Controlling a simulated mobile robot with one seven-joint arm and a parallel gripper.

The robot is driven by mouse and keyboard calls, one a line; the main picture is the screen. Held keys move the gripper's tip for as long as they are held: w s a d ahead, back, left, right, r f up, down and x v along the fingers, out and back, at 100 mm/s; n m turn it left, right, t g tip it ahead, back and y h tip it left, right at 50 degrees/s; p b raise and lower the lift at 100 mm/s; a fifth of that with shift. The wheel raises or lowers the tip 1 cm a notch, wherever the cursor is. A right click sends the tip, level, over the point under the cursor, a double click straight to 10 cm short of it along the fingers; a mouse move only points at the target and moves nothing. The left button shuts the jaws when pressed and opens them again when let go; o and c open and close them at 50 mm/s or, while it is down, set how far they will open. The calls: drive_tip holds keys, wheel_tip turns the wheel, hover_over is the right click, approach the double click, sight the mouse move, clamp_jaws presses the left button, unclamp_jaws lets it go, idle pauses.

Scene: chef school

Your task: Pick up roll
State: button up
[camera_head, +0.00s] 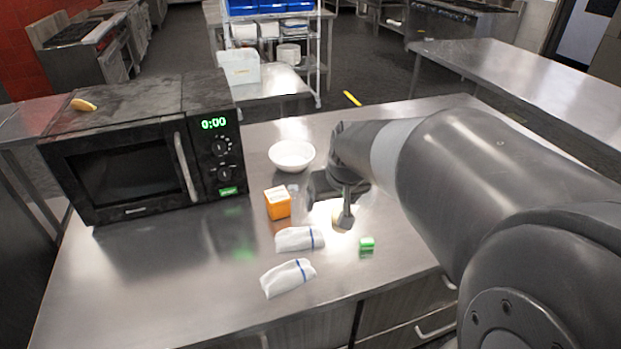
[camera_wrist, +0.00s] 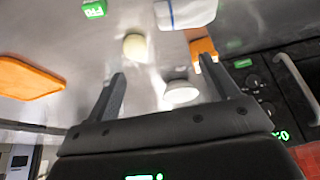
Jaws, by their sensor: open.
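A small round pale-yellow item (camera_wrist: 135,47), which looks like the roll, lies on the steel table beyond my fingertips in the wrist view. In the head view only a pale part of it (camera_head: 337,213) shows beside my finger. My gripper (camera_head: 328,207) is above the table near it, with the jaws apart. In the wrist view my gripper (camera_wrist: 162,66) has nothing between its fingers. The item appears apart from both fingers.
An orange box (camera_head: 277,204), white bowl (camera_head: 291,157), two blue-striped white cloths (camera_head: 299,239) (camera_head: 288,278) and a green box (camera_head: 367,244) surround the spot. A black microwave (camera_head: 150,155) stands left, a yellowish item (camera_head: 83,105) on top. An orange board (camera_wrist: 27,77) shows in the wrist view.

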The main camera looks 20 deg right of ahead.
drive_tip(key=shift+m, duration=0.3)
drive_tip(key=shift+w+d+f, duration=1.3)
drive_tip(key=shift+w+f, duration=0.4)
drive_tip(key=shift+f, duration=0.95)
drive_tip(key=shift+w+d+f, duration=1.25)
drive_tip(key=shift+w+f, duration=0.4)
drive_tip(key=shift+f, duration=1.05)
drive_tip(key=shift+w+d+f, duration=1.3)
drive_tip(key=shift+w+f, duration=0.4)
drive_tip(key=shift+f, duration=0.95)
drive_tip(key=c, duration=1.1)
